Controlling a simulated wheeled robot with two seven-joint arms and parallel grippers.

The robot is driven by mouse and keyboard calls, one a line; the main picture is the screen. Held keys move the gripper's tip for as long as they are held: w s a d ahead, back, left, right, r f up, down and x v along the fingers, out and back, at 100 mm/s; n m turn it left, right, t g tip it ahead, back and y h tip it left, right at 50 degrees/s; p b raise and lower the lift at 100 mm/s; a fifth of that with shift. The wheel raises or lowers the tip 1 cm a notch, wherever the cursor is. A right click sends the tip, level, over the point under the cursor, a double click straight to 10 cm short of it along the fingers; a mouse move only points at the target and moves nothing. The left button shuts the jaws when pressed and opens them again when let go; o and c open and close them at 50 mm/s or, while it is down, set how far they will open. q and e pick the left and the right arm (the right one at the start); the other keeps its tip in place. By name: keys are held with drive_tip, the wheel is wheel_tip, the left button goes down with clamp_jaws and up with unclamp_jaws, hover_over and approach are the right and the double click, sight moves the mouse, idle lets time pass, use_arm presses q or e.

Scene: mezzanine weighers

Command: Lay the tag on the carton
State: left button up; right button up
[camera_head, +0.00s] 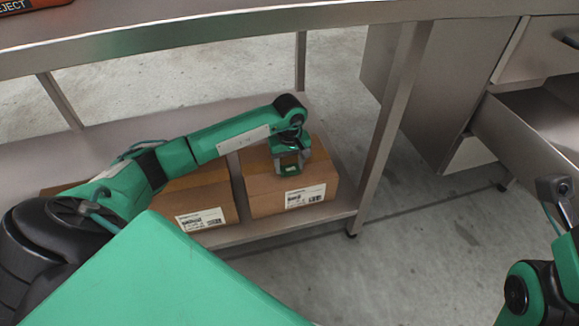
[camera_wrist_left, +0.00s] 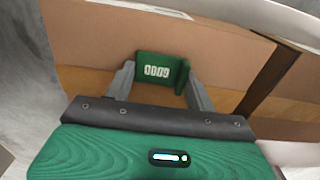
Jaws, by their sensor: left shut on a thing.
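The tag is a small green plate with white characters (camera_wrist_left: 157,71), held between the two grey fingers of my left gripper (camera_wrist_left: 160,88) in the left wrist view. In the head view the left gripper (camera_head: 289,163) reaches down over the right-hand brown carton (camera_head: 262,204) on the lower shelf, and the green tag (camera_head: 290,170) shows at its fingertips. The carton's brown surface (camera_wrist_left: 95,40) fills much of the wrist view behind the tag. I cannot tell whether the tag touches the carton.
Another brown carton (camera_head: 200,195) stands just left, with a narrow gap between. Both have white printed labels on their fronts. The lower shelf (camera_head: 348,205) sits under a metal bench (camera_head: 200,45), whose leg (camera_head: 392,110) rises to the right. An open drawer (camera_head: 530,130) juts out at right.

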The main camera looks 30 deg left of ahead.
use_arm(q)
drive_tip(key=shift+f, duration=0.25)
drive_tip(key=o, duration=1)
drive_tip(key=shift+c, duration=0.2)
